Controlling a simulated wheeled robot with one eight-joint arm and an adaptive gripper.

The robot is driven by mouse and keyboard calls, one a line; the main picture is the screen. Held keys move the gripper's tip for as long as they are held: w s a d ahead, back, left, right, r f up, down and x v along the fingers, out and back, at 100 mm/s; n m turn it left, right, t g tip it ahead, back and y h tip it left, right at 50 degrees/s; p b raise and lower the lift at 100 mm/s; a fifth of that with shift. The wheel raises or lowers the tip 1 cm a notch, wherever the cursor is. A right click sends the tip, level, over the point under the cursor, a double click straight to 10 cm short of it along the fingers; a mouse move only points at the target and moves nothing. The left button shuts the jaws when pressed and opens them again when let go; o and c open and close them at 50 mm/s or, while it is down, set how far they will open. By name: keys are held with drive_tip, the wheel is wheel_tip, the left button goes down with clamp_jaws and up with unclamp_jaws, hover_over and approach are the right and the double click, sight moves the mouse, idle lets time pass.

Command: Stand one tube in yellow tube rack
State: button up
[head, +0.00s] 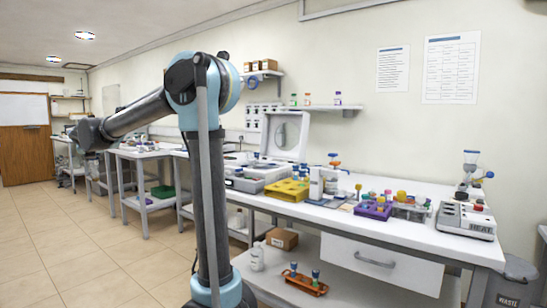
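A yellow tube rack (287,191) sits on the long white bench, right of my arm's column. Small tubes or caps show near its top, but they are too small to tell apart. A purple rack (373,211) with several capped tubes stands farther right on the bench. An orange rack (304,284) on the lower shelf holds tubes with blue caps (293,267). My arm stretches to the left, and its dark end, my gripper (86,136), is in the air far from these racks. Its fingers are too small and dark to read.
A heating device (466,220) stands at the bench's right end. A cardboard box (282,238) and a white bottle (257,257) are on the lower shelf. The tiled floor (90,255) at left is clear.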

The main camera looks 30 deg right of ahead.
drive_tip(key=shift+w+d, duration=0.15)
drive_tip(key=shift+d, duration=0.1)
drive_tip(key=w+d+f+m+g+h, duration=0.1)
drive_tip(key=w+d+m+h, duration=0.15)
drive_tip(key=d, duration=1.15)
drive_tip(key=w+d+f+m+h, duration=0.1)
drive_tip(key=d+m+h, duration=0.15)
drive_tip(key=d, duration=1.15)
drive_tip(key=w+d+m+g+h, duration=0.1)
drive_tip(key=w+d+m+h, duration=0.15)
drive_tip(key=d, duration=1.15)
drive_tip(key=s+d+f+m+g+h, duration=0.1)
drive_tip(key=s+d, duration=0.4)
drive_tip(key=d, duration=0.7)
drive_tip(key=s+d+f+m+g+h, duration=0.2)
drive_tip(key=s+d, duration=0.4)
drive_tip(key=d, duration=0.7)
drive_tip(key=s+d+f+m+g+h, duration=0.2)
drive_tip(key=s+d, duration=0.4)
drive_tip(key=d, duration=0.6)
drive_tip(key=shift+d+f, duration=0.25)
drive_tip(key=shift+f, duration=0.35)
drive_tip(key=shift+m, duration=0.25)
drive_tip(key=shift+s+f, duration=0.1)
drive_tip(key=shift+f, duration=2.55)
